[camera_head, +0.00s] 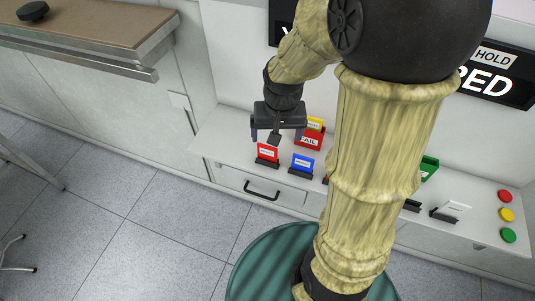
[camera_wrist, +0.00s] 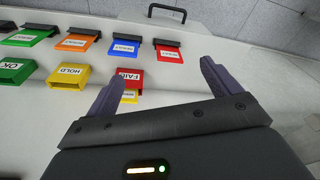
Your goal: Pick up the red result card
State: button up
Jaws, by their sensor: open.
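The red result card (camera_head: 267,152) stands upright in a dark holder at the front edge of the white counter (camera_head: 225,135), left of the blue card (camera_head: 303,163). My gripper (camera_head: 277,135) is open and empty, above and slightly behind the red card in the head view. In the wrist view, the red card (camera_wrist: 168,53) lies ahead of the gap between the two fingers of my gripper (camera_wrist: 164,69). The fingers are apart from the card. Its white label shows in both views.
A red FAIL bin (camera_head: 309,141) holding a yellow card (camera_head: 315,124) stands close behind and right. Orange (camera_wrist: 77,42) and green (camera_wrist: 32,35) cards stand in the same row. A drawer handle (camera_head: 262,190) is below the counter edge. Coloured buttons (camera_head: 506,214) sit far right.

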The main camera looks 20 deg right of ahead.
jog(key=w+m+g, duration=0.1)
jog(key=w+m, duration=0.3)
jog(key=w, duration=0.5)
jog(key=shift+w+r+m+g, duration=0.2)
jog(key=shift+r+m+g, duration=0.1)
jog(key=shift+g, duration=0.1)
jog(key=shift+d, duration=0.1)
jog(key=p, duration=0.4)
send_near(267, 146)
jog(key=f, duration=0.5)
jog(key=shift+w+d, duration=0.15)
jog(key=shift+w, duration=0.15)
jog(key=shift+f, duration=0.2)
jog(key=shift+s+f+p, duration=0.15)
jog(key=shift+f+p, duration=0.1)
jog(key=shift+p, duration=0.15)
jog(key=shift+f+p, duration=1.05)
jog(key=shift+f, duration=1.15)
jog(key=shift+s, duration=0.1)
